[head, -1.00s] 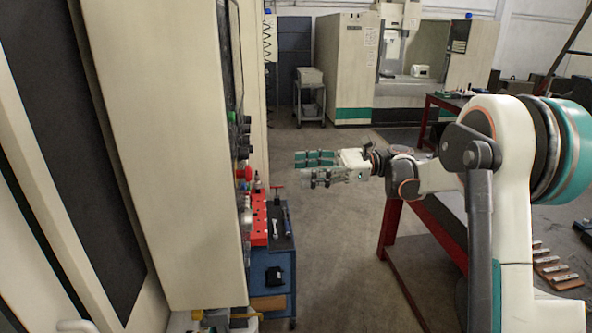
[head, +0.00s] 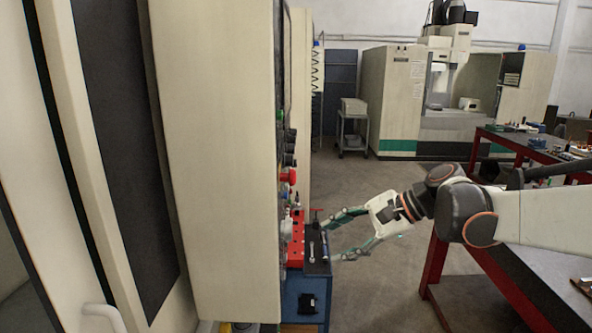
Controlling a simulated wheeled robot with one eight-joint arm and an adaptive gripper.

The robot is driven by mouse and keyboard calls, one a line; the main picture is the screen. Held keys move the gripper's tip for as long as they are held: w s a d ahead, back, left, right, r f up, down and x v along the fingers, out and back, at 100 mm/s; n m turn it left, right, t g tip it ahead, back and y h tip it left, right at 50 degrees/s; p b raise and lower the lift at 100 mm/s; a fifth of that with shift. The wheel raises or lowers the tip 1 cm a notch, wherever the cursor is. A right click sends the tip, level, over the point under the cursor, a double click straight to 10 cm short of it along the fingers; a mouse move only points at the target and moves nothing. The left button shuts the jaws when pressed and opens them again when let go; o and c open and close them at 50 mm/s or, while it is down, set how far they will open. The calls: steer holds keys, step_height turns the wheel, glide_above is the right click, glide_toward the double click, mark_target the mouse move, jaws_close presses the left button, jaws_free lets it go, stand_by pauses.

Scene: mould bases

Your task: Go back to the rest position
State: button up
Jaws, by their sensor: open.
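My gripper (head: 335,240) is in the head view, right of the centre, at the end of my arm reaching in from the right edge. Its two teal-padded fingers are spread apart and point left. I see nothing between them. In the picture the fingertips lie beside the right edge of the blue tool cart (head: 305,296); whether they touch it I cannot tell.
A large cream machine (head: 215,160) fills the left, with a red knob (head: 288,176) on its side. The cart carries a red rack (head: 296,240) and tools. A red-framed table (head: 436,262) stands under my arm. Another machine (head: 396,90) stands behind. Floor between is clear.

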steer(key=s+d+f+n+t+h+b, duration=0.1)
steer(key=s+d+f+n+h+b, duration=0.2)
steer(key=s+f, duration=0.4)
steer(key=s+d+f+n+t+h+b, duration=0.1)
steer(key=s+d+f+n+h+b, duration=0.2)
steer(key=s+f+n+b, duration=0.2)
steer(key=s+d+f+n+t+h+b, duration=0.2)
steer(key=s+d+f+n+h+b, duration=0.1)
steer(key=s+f, duration=0.6)
steer(key=shift+s+d+n+h+b, duration=0.4)
steer(key=shift+s+n+h+b, duration=0.1)
steer(key=shift+s+h+b, duration=0.15)
